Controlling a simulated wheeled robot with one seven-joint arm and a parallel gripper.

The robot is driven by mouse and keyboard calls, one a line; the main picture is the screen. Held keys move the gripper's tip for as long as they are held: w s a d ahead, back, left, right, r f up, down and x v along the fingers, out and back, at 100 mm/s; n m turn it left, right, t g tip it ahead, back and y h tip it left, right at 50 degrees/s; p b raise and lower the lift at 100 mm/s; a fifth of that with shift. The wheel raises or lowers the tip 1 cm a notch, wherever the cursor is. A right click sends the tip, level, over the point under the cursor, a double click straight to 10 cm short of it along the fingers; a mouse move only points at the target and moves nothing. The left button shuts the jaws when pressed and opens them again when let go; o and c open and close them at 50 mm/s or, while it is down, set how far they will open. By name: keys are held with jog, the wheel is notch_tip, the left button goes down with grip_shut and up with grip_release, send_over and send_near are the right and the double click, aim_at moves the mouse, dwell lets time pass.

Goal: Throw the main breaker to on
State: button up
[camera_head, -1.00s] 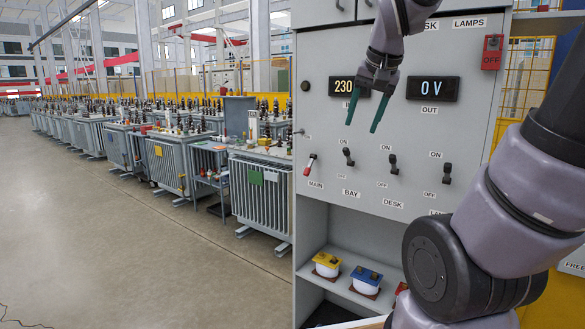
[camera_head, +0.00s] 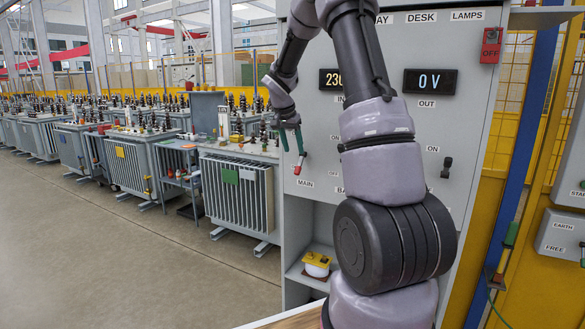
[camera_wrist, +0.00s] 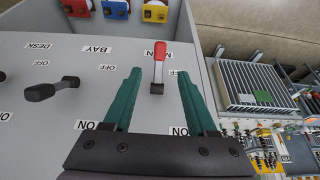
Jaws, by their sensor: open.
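The main breaker is a lever with a red handle (camera_head: 297,169) above the MAIN label, at the lower left of the grey panel (camera_head: 325,120). It also shows in the inverted wrist view (camera_wrist: 159,52), with the red end pointing away from the ON labels, so the handle hangs down on the off side. My gripper (camera_head: 292,146) has dark green fingers and is open at the lever. In the wrist view my gripper (camera_wrist: 157,75) has one finger on each side of the lever, with gaps on both sides. Contact with it cannot be seen.
A black bay lever (camera_wrist: 52,89) stands beside the main one, and the lamps lever (camera_head: 447,167) is farther right. My arm hides the panel's middle. Displays (camera_head: 430,83) read 0 V and partly 230. A yellow-topped part (camera_head: 317,262) sits on the shelf below. A red OFF box (camera_head: 491,45) hangs upper right.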

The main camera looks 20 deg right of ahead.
aim_at(298, 167)
jog(key=x, duration=0.9)
jog(key=shift+f, duration=0.15)
jog(key=shift+c, duration=0.3)
grip_shut()
dwell(0.8)
